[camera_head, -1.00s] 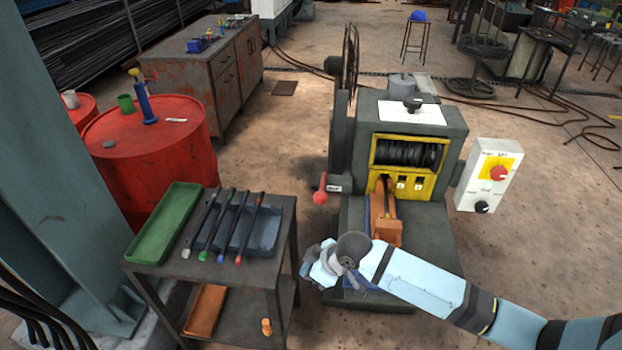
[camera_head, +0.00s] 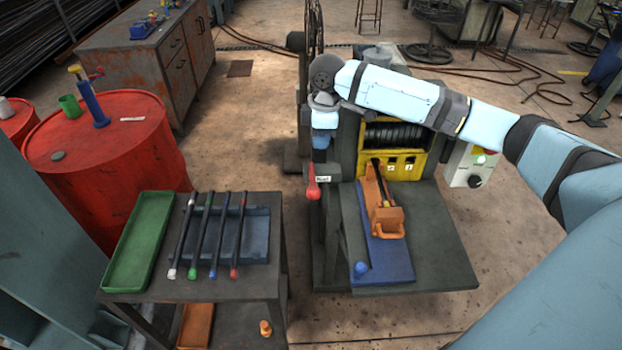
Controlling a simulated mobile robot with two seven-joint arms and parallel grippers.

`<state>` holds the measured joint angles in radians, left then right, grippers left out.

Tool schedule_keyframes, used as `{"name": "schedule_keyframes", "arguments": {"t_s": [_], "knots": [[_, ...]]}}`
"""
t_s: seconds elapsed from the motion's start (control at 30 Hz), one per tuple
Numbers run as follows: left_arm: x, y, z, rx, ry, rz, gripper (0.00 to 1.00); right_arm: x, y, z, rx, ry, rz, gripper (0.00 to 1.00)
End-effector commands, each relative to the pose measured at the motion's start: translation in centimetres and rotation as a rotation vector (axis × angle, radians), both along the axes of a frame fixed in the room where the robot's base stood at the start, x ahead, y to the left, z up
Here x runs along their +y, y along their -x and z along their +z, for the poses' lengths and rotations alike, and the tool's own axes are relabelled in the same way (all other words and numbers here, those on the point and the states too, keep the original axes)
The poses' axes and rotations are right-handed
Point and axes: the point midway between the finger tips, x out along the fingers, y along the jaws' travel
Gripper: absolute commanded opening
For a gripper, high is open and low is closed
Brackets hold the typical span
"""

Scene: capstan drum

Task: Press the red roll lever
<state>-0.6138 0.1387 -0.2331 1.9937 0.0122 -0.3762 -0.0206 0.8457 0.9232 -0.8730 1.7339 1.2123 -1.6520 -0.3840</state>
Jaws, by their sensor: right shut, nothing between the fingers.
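My right gripper (camera_head: 321,150) is above the lever, pointing down, at the machine's left upper edge. It is shut and empty, and its tips appear a little above the knob, apart from it. The exact depth gap is hard to tell. My right forearm hides the machine's top and part of the control box. My left gripper is not in view.
An orange block (camera_head: 386,218) sits on a blue plate (camera_head: 393,262) on the machine's bed. A cart (camera_head: 240,290) with a green tray (camera_head: 138,240) and several rods stands left. A white control box (camera_head: 462,170) is at the right. Floor between cart and machine is narrow.

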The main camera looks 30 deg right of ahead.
Motion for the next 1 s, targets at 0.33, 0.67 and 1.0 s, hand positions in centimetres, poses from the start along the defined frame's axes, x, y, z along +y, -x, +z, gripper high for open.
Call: {"name": "schedule_keyframes", "arguments": {"t_s": [0.33,0.67,1.0], "knots": [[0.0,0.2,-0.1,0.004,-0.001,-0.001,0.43,0.1,0.0,-0.4,0.0,0.0,-0.001,0.0],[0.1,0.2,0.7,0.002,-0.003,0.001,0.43,0.5,-0.1,-6.0,0.002,0.0,-0.002,0.0],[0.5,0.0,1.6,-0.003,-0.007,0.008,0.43,0.9,-0.3,-12.3,0.0,0.0,-0.001,0.0]]}}
